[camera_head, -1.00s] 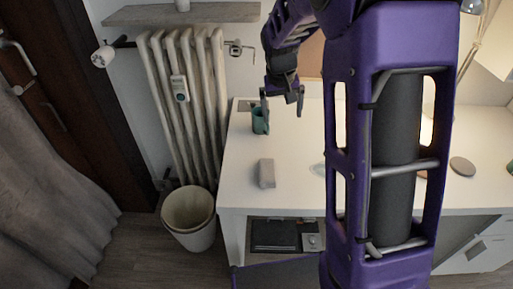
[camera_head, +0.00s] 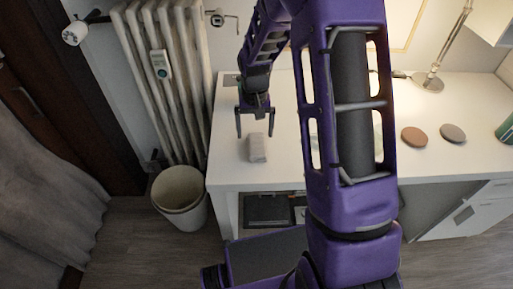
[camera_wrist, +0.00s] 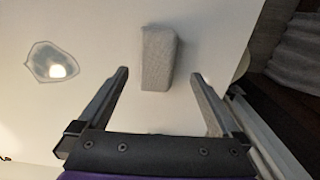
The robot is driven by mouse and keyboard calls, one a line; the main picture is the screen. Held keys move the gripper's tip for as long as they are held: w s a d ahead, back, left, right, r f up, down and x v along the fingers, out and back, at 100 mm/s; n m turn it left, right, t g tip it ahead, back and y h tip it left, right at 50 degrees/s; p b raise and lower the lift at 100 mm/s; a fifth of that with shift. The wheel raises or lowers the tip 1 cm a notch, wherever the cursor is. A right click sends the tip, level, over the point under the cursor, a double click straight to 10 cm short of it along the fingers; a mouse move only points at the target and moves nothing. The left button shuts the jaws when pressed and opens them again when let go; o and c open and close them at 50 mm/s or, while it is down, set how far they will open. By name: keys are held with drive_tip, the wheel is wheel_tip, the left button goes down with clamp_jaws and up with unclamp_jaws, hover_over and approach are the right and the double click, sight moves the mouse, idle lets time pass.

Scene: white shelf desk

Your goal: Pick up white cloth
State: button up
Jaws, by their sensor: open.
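The white cloth (camera_head: 258,148) looks like a pale grey, folded, block-shaped piece lying on the white desk near its front left edge. In the wrist view the cloth (camera_wrist: 158,58) lies just beyond the fingertips, centred between the two fingers. My gripper (camera_head: 255,132) points down at the desk just behind the cloth. Its fingers are wide apart with nothing between them; it also shows open in the wrist view (camera_wrist: 160,76). The gap in height between fingertips and cloth is hard to judge.
A clear glass-like object (camera_wrist: 50,62) lies on the desk beside the cloth. Brown (camera_head: 414,137) and grey (camera_head: 453,133) round discs and a lamp (camera_head: 428,82) are on the right. A waste bin (camera_head: 180,198) and radiator (camera_head: 165,85) stand left of the desk.

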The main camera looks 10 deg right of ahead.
sight(256, 143)
drive_tip(key=f, duration=0.5)
drive_tip(key=shift+w+d+f+b, duration=0.15)
drive_tip(key=shift+w+d+b, duration=0.15)
drive_tip(key=shift+b, duration=0.1)
drive_tip(key=c, duration=1.3)
drive_tip(key=shift+o, duration=0.2)
wheel_tip(256, 143, up, 10)
drive_tip(key=p, duration=0.1)
